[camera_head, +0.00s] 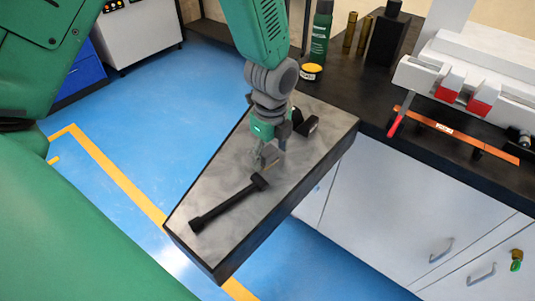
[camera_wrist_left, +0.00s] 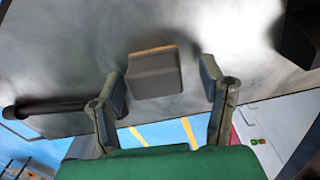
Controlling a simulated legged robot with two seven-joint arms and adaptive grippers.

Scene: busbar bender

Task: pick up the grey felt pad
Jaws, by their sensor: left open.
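The grey felt pad (camera_wrist_left: 154,74) shows in the left wrist view as a small grey block with a tan edge, on the grey mottled top of the bench (camera_head: 190,235). My left gripper (camera_wrist_left: 165,95) is open, with one finger on each side of the pad and gaps showing between them in that view. In the head view the left gripper (camera_head: 266,160) points down over the bench top, and it largely hides the pad. I cannot tell how far the fingertips are above the surface. My right gripper is in neither view.
A black long-handled tool (camera_head: 228,203) lies just in front of the gripper. A dark block (camera_head: 307,126) is close behind it. A black-and-yellow tin (camera_head: 311,71), green can (camera_head: 321,35) and white machine (camera_head: 470,75) stand on the dark counter. The bench's near left end is clear.

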